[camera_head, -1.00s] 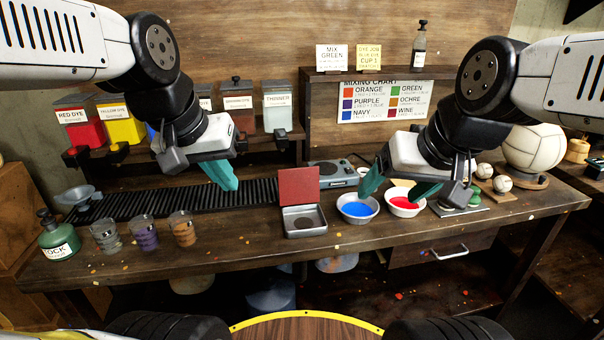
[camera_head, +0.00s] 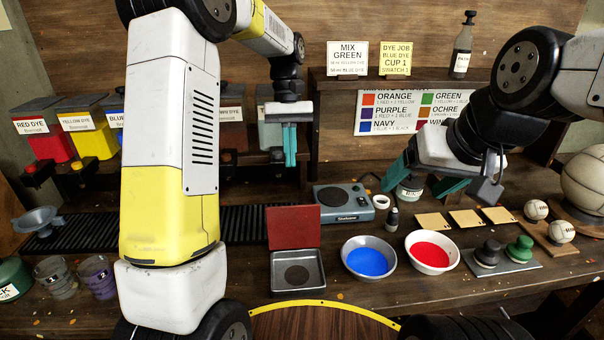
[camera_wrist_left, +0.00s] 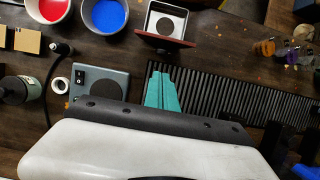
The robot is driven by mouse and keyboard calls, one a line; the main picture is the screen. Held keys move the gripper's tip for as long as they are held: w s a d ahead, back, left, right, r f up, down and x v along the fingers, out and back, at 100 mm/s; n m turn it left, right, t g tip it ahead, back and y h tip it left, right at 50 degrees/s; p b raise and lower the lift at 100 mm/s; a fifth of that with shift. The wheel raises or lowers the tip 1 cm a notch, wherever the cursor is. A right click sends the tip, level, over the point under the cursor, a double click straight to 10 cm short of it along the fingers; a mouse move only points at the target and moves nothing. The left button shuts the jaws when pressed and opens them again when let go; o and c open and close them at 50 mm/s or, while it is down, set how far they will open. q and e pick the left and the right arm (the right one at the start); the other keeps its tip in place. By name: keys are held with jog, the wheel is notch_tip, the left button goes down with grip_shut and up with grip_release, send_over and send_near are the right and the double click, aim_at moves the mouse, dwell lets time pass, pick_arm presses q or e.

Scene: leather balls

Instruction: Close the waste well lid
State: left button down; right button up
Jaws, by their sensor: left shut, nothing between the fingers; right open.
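In the left wrist view the well (camera_wrist_left: 158,13) is at the top, with the lid edge (camera_wrist_left: 165,42) nearest the gripper. My left gripper (camera_head: 290,163) is shut and empty, pointing down above and behind the lid, apart from it; its teal fingers (camera_wrist_left: 161,76) also show in the left wrist view. My right gripper (camera_head: 418,181) is open and empty above the bench at the right.
A blue dye bowl (camera_head: 368,262) and a red dye bowl (camera_head: 432,252) sit right of the well. A scale (camera_head: 343,202) stands behind, right of the lid. The ribbed mat (camera_head: 247,221) runs left. Stampers (camera_head: 489,252) and balls are further right.

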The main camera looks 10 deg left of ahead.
pick_arm(q)
send_near(293, 224)
notch_tip(293, 224, down, 6)
jog(key=w, duration=0.3)
jog(key=shift+a+r, duration=0.15)
jog(key=shift+r, duration=0.1)
jog(key=shift+s+r, duration=0.1)
